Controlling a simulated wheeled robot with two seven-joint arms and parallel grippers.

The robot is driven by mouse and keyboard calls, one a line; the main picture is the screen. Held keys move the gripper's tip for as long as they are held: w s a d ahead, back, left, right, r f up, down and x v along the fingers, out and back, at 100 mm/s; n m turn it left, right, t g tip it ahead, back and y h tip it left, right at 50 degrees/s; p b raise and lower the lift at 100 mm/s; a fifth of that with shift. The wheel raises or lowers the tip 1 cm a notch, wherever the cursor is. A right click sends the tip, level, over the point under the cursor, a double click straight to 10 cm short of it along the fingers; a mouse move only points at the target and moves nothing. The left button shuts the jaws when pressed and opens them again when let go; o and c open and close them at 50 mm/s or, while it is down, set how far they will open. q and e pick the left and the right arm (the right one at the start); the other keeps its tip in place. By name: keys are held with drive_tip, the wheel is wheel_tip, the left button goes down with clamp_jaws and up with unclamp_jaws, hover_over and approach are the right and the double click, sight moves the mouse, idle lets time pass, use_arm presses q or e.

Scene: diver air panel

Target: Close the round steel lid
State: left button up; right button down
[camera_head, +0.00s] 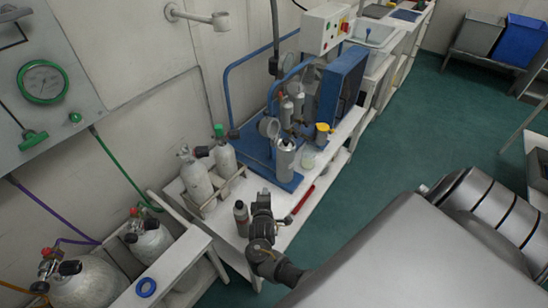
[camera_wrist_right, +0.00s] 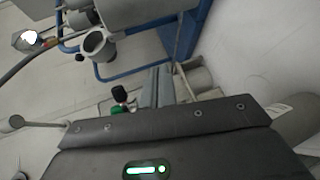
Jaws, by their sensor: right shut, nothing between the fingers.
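A round grey disc, which looks like the steel lid (camera_head: 269,127), stands tilted up above a steel canister (camera_head: 284,160) on the blue-framed unit at the back of the bench. I cannot clearly tell its hinge. My right gripper (camera_head: 262,194) is shut and empty, over the white bench, in front of the canister and apart from it. Its closed fingers (camera_wrist_right: 157,85) also show in the right wrist view. There, an open-mouthed grey cylinder (camera_wrist_right: 99,46) shows at the upper left; I cannot tell whether it is the same canister. My left gripper is not in view.
A small grey bottle (camera_head: 241,220) stands close left of my right gripper. A red-handled tool (camera_head: 303,200) lies to its right. Two cylinders (camera_head: 196,178) stand in a rack behind left. A yellow-topped cup (camera_head: 322,133) stands right of the canister. Green floor (camera_head: 400,150) is clear.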

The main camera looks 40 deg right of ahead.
drive_tip(key=s+a+f+y, duration=0.1)
drive_tip(key=s+f, duration=0.3)
drive_tip(key=f, duration=0.4)
drive_tip(key=shift+s+a+f+m+g+y+p, duration=0.3)
drive_tip(key=shift+s+f+g+y+p, duration=0.1)
drive_tip(key=shift+y, duration=0.4)
